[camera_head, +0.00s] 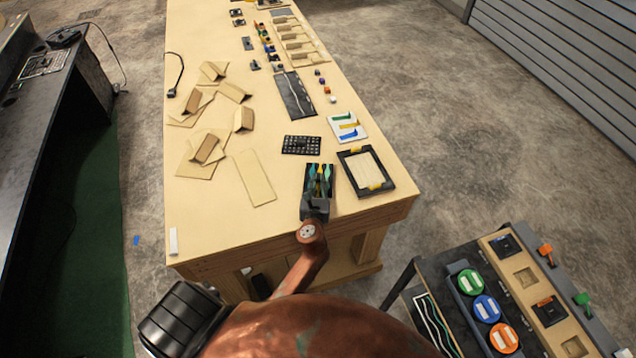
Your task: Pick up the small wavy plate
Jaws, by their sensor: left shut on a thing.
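My left gripper (318,184) is at the near edge of the wooden table, over a small dark tray-like shape. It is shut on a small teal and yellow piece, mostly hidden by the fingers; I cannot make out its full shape. A white plate (338,119) with green, yellow and blue wavy shapes lies flat on the table, just beyond the gripper to the right and apart from it. A dark panel (421,307) with white and green wavy lines is on the console at lower right. My right gripper is not in view.
A black-framed tray (346,164) lies right of the gripper, and a black perforated block (301,145) lies beyond it. A flat cardboard sheet (255,180) and folded cardboard pieces (205,148) lie to the left. The table's near left is mostly clear.

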